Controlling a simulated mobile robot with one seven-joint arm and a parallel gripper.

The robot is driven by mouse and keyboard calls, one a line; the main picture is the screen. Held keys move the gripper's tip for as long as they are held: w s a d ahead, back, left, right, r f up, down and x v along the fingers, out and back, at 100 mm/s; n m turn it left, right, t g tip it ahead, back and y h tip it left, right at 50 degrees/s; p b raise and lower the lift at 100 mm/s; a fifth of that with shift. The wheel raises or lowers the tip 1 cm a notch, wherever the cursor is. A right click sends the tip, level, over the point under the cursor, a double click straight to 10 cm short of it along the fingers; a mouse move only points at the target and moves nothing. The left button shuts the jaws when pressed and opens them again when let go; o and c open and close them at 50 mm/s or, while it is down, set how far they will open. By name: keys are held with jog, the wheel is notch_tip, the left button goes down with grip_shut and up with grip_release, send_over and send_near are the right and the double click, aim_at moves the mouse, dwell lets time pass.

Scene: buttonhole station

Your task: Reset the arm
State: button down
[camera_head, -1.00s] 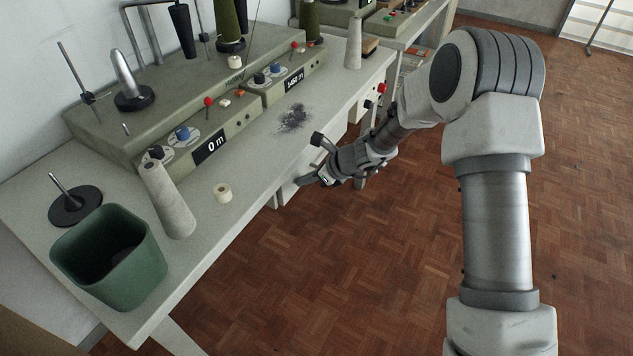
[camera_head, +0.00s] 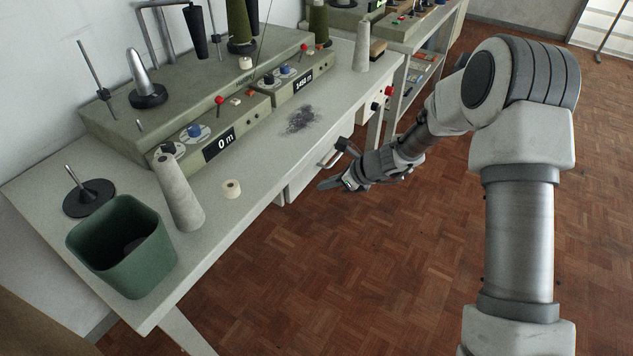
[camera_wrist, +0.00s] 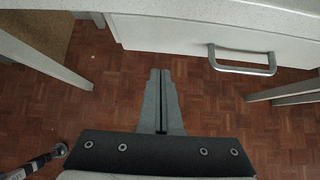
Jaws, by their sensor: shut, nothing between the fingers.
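My gripper (camera_head: 325,185) is shut and empty in the head view. It hangs over the floor beside the front edge of the table (camera_head: 232,208), below the level of the tabletop. In the wrist view my gripper (camera_wrist: 160,75) shows its two grey fingers pressed together, pointing toward the table's white drawer (camera_wrist: 180,38). The drawer's metal handle (camera_wrist: 243,70) lies to the right of the fingertips, apart from them. The drawer looks closed.
The wood floor (camera_head: 370,270) in front is clear.

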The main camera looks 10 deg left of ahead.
jog(key=p+v, duration=0.2)
jog(key=v, duration=0.7)
jog(key=shift+d+r, duration=0.15)
jog(key=shift+r, duration=0.05)
jog(key=s+d+r+n+h, duration=0.2)
jog(key=s+d+r+n, duration=0.2)
jog(key=s+r+n, duration=0.3)
jog(key=s+d+r+n+h, duration=0.1)
jog(key=s+d+r+n, duration=0.3)
jog(key=r, duration=0.5)
jog(key=s+d+r+n+t+h, duration=0.1)
jog(key=s+d+r+n+h, duration=0.2)
jog(key=s+d+n, duration=0.4)
jog(key=s+d+r+n+t+h, duration=0.25)
jog(key=s+d+r, duration=0.2)
jog(key=s, duration=0.45)
notch_tip(320, 180, up, 14)
jog(key=n+p, duration=0.1)
jog(key=p, duration=1.3)
jog(key=shift+d+g+p, duration=0.35)
